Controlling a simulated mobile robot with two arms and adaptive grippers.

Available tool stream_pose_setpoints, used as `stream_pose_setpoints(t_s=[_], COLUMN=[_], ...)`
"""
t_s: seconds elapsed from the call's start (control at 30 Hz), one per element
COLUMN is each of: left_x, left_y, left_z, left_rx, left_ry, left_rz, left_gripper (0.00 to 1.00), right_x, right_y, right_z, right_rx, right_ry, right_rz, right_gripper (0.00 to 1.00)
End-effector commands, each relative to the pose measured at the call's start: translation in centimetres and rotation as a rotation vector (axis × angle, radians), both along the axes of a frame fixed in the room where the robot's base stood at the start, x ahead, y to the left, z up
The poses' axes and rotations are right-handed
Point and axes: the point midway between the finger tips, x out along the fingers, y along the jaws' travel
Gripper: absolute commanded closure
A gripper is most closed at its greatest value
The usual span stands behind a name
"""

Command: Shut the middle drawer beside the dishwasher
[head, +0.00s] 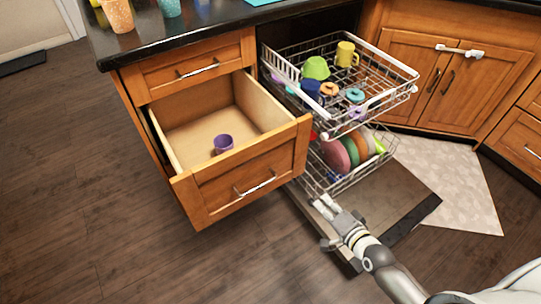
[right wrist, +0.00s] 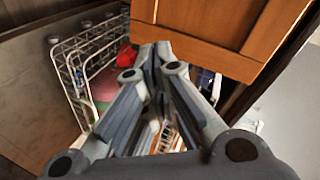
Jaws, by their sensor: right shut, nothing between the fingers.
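The middle drawer (head: 243,186) is wooden with a metal bar handle (head: 255,185) and is pulled far out. A small purple cup (head: 223,143) lies inside it. The dishwasher (head: 390,205) stands open to its right, its door lowered and both racks out. My right gripper (head: 324,203) is shut and empty, just right of and below the drawer front's right end. In the right wrist view, the shut fingers (right wrist: 154,55) point towards a wooden panel (right wrist: 210,30) that fills the top. I cannot tell whether they touch it. My left gripper is not in view.
The upper rack (head: 385,65) holds cups and small coloured items; the lower rack (head: 365,175) holds plates. A shut drawer (head: 190,70) is above the open one. The dark floor (head: 80,190) at left is clear.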

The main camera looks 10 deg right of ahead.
Motion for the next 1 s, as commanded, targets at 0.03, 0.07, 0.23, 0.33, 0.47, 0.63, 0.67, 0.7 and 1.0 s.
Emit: stream_pose_setpoints(t_s=[0.03, 0.07, 0.23, 0.33, 0.47, 0.63, 0.67, 0.7, 1.0], left_x=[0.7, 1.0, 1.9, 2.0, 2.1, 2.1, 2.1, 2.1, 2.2], left_y=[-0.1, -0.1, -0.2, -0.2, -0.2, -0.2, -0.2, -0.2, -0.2], left_z=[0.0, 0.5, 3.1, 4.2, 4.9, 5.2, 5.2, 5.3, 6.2], left_rx=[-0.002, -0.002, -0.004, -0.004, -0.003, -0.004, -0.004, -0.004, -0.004], left_ry=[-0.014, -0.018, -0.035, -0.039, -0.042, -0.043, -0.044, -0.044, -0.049], left_rz=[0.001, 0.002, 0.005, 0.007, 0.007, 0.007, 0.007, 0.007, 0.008], left_gripper=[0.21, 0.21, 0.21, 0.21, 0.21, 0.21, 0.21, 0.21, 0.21], right_x=[0.7, 1.0, 1.4, 1.2, 1.1, 2.1, 2.5, 2.9, 7.4], right_y=[0.7, 1.1, 3.2, 4.0, 4.4, 4.8, 4.9, 5.1, 6.7], right_z=[1.8, 3.2, 10.0, 12.4, 13.9, 14.2, 14.2, 14.3, 14.1], right_rx=[0.079, 0.128, 0.361, 0.446, 0.495, 0.500, 0.499, 0.499, 0.498], right_ry=[-0.053, -0.079, -0.181, -0.209, -0.223, -0.227, -0.228, -0.229, -0.228], right_rz=[-0.001, 0.000, 0.023, 0.039, 0.049, 0.049, 0.049, 0.049, 0.050], right_gripper=[1.00, 1.00, 1.00, 1.00, 1.00, 1.00, 1.00, 1.00, 1.00])
